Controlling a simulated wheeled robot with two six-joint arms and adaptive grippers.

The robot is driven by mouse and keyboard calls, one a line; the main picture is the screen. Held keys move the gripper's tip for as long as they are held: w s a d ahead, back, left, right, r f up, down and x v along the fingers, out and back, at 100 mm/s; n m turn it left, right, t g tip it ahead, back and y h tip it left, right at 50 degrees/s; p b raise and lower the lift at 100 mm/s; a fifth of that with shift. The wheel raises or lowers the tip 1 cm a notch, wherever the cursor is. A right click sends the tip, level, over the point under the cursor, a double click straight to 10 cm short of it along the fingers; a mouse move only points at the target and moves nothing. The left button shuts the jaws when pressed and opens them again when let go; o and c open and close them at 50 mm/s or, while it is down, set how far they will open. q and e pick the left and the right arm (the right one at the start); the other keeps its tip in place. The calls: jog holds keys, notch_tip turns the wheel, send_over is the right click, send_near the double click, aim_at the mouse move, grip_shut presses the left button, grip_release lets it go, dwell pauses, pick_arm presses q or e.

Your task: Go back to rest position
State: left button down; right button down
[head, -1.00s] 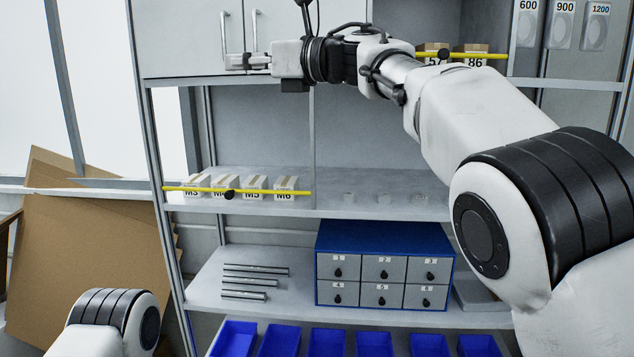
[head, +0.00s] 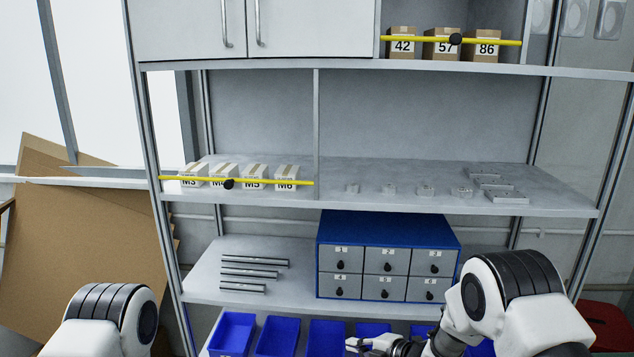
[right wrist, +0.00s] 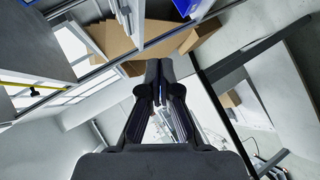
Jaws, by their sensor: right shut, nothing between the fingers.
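My right gripper (head: 368,344) is low at the bottom of the head view, in front of the row of blue bins. In the right wrist view its fingers (right wrist: 160,80) are closed together with nothing between them. My right arm is folded down at the lower right. My left arm shows only as a white and black joint at the lower left, and its gripper is out of the picture.
A metal shelf rack (head: 450,207) stands ahead, with a blue drawer cabinet (head: 388,225), metal rods (head: 255,262), white boxes (head: 225,173) and blue bins (head: 278,336). Two cabinet doors (head: 190,28) are closed above. Cardboard sheets (head: 80,260) lean at the left.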

jog(key=s+d+f+m+g+h, duration=0.1)
jog(key=s+d+f+m+h, duration=0.2)
jog(key=s+f, duration=0.4)
jog(key=s+d+f+m+g+h, duration=0.15)
jog(key=s+d+f+m, duration=0.35)
jog(key=s, duration=0.5)
jog(key=s+d+f+m+g+h, duration=0.1)
jog(key=s+d+f+m+g, duration=0.1)
jog(key=s+f+m, duration=0.45)
jog(key=s+d+r+m+g+h, duration=0.1)
jog(key=s+m, duration=0.4)
jog(key=s, duration=0.5)
jog(key=s+d+r+m+g+h, duration=0.2)
jog(key=s+d+m, duration=0.3)
jog(key=s, duration=0.5)
jog(key=shift+r+g, duration=0.25)
jog(key=shift+g, duration=0.5)
jog(key=shift+s+d+h, duration=0.1)
jog(key=shift+s+h, duration=0.05)
jog(key=shift+h, duration=0.1)
